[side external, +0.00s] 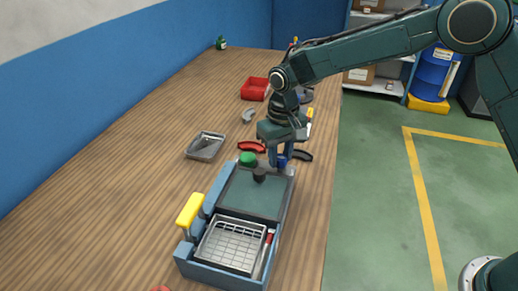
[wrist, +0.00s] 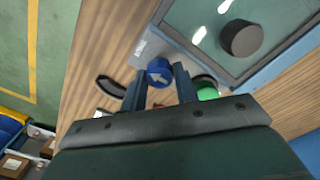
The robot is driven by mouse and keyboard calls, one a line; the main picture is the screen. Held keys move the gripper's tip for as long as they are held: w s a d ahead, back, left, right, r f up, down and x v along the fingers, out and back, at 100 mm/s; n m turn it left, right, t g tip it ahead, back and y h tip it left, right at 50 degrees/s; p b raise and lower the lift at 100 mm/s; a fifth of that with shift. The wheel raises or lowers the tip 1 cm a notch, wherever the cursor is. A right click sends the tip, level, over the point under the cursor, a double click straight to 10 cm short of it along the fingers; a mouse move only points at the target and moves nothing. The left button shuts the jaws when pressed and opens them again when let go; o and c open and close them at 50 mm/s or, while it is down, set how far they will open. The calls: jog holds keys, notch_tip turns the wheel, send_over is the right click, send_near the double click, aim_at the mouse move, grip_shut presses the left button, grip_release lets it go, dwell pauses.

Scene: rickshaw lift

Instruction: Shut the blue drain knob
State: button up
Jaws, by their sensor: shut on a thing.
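The blue drain knob (wrist: 158,71) has a white arrow on its face, which points up and to the left in the wrist view. It sits on a light metal plate at the edge of the blue-grey machine (side external: 222,277). In the side view the knob (side external: 282,163) shows only in part, at the machine's far right corner. My gripper (side external: 281,155) reaches down over that corner. Its two fingers stand on either side of the knob and are shut on it.
A green knob (side external: 247,158) is close to the fingers. A black knob (side external: 259,174) stands on the machine's glass lid. A red curved handle (side external: 251,146) and a black one (side external: 301,155) lie nearby. A metal tray (side external: 205,146) is to the left, with clear wood around it.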

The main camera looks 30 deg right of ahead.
aim_at(281, 158)
jog(key=shift+m, duration=0.4)
jog(key=o, duration=1)
jog(key=shift+r, duration=0.15)
notch_tip(281, 158, up, 14)
jog(key=shift+f, duration=0.2)
dwell(0.3)
